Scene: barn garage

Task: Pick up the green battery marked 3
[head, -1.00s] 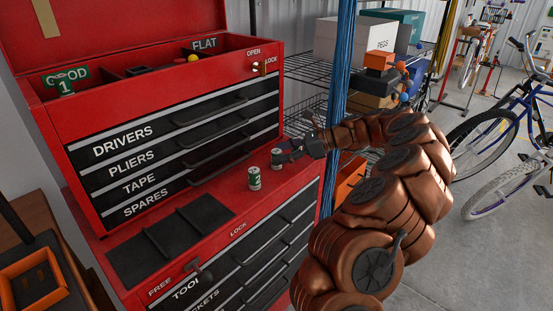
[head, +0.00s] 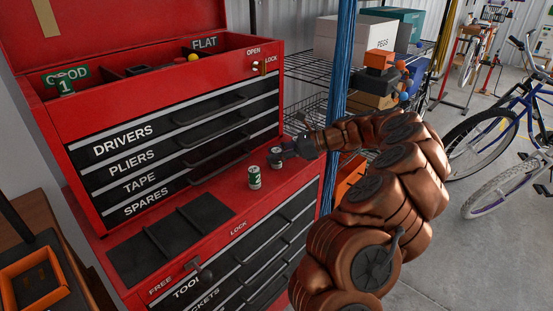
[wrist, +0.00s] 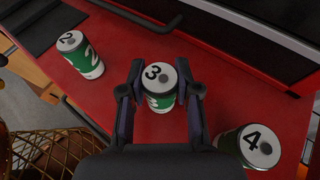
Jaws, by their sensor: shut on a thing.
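The green battery marked 3 (wrist: 159,92) stands between the two fingers of my gripper (wrist: 160,78) in the wrist view, its white top and black 3 showing. My gripper is shut on it, one finger on each side. In the head view the same battery (head: 275,158) stands on the red ledge at the tip of my gripper (head: 281,153), partly covered by it. I cannot see any gap between the battery and the ledge.
A green battery marked 2 (head: 254,177) stands close by; one marked 4 (wrist: 252,146) stands at right in the wrist view. A battery marked 1 (head: 65,88) is in the top tray by the GOOD label. The drawer fronts (head: 185,140) rise behind the ledge (head: 225,187).

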